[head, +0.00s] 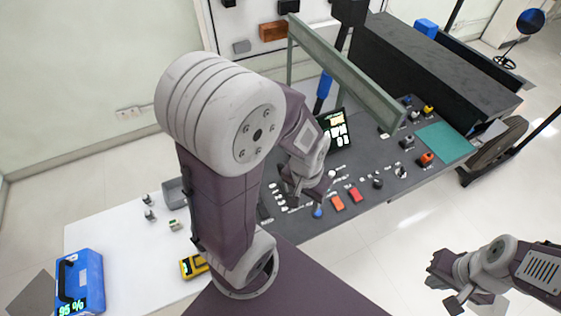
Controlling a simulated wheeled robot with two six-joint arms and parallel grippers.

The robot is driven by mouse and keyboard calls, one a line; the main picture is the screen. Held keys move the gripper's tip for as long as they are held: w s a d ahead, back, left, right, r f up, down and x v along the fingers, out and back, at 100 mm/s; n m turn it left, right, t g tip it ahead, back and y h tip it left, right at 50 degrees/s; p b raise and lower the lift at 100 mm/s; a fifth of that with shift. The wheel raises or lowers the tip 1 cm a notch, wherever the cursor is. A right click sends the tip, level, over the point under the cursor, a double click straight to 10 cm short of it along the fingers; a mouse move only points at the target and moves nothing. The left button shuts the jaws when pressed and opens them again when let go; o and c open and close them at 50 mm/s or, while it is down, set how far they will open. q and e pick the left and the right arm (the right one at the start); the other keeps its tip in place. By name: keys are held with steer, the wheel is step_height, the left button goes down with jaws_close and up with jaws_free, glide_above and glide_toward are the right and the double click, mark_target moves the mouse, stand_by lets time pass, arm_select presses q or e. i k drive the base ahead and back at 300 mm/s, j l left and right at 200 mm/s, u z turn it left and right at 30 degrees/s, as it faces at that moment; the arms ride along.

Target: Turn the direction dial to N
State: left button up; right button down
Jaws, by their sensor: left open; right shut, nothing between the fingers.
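The dark control panel (365,205) carries several knobs, switches and small white labels. I cannot tell which one is the direction dial, and no N marking is readable. A black knob (378,183) and another black knob (401,172) stand near the front edge. An orange-based knob (426,159) and a grey-based knob (407,143) are further right. My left gripper (306,196) is open over the left part of the panel, near a blue-tipped control (318,211); contact cannot be told. My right gripper (446,286) is shut and empty, away from the panel above the floor.
A lit display (336,132) stands at the panel's back, under a grey-green beam (350,75). Orange (337,203) and red (356,195) switches lie along the front. A white table (125,235) at left holds a blue case (80,285) and a yellow meter (193,266).

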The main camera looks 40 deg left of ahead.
mark_target(378, 183)
steer(key=i+l+u, duration=0.1)
steer(key=l+u, duration=0.2)
steer(key=l, duration=0.3)
steer(key=l+u, duration=0.3)
steer(key=l, duration=0.3)
steer(key=i+u, duration=0.15)
steer(key=u, duration=0.3)
steer(key=i+u, duration=0.1)
steer(key=u, duration=0.35)
steer(key=i+u, duration=0.15)
steer(key=u, duration=0.3)
